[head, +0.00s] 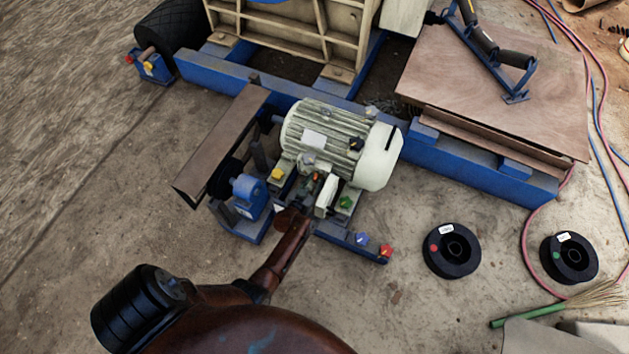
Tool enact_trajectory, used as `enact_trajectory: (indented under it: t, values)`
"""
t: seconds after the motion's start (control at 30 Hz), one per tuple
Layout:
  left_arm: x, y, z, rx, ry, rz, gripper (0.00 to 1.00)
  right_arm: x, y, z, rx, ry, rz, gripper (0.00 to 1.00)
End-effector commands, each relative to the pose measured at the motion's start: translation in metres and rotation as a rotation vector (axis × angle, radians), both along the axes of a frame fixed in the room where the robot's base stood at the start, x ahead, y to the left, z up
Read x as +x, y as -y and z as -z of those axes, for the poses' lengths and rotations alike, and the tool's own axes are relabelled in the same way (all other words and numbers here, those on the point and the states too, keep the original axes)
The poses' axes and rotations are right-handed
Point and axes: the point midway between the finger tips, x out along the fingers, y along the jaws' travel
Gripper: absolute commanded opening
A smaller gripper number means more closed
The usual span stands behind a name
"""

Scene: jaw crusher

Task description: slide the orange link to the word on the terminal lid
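The pale green ribbed motor (330,140) sits on a blue frame. Its terminal box is on the side nearest me, and a pale upright plate that looks like the terminal lid (325,196) stands there. A tiny orange-red spot (316,177) shows beside the plate; it may be the orange link. The word on the lid cannot be read. My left arm comes in from the lower left, and my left gripper (305,198) is at the terminal box. Its fingers are small, dark and partly hidden, so their opening and contact are unclear. My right gripper is not in view.
Small yellow (277,174), green (345,201), blue (362,238) and red (386,250) pieces sit around the motor's base. A brown belt guard (222,145) is at the left. Two black spools (451,251) (569,258) lie on the ground at the right. Bare ground lies between.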

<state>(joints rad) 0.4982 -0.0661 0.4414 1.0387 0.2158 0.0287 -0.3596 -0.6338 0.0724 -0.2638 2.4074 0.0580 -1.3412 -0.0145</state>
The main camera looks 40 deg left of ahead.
Motion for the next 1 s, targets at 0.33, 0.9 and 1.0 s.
enact_trajectory:
  t: [0.33, 0.9, 1.0]
  values:
    - [-0.014, 0.002, -0.005, 0.001, 0.001, -0.001, 0.29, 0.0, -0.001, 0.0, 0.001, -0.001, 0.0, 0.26]
    - [-0.067, 0.016, -0.029, 0.0, 0.0, 0.0, 0.29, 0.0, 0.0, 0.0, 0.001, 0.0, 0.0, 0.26]
    - [-0.068, 0.016, -0.029, 0.0, 0.0, 0.0, 0.29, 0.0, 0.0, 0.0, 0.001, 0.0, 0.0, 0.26]
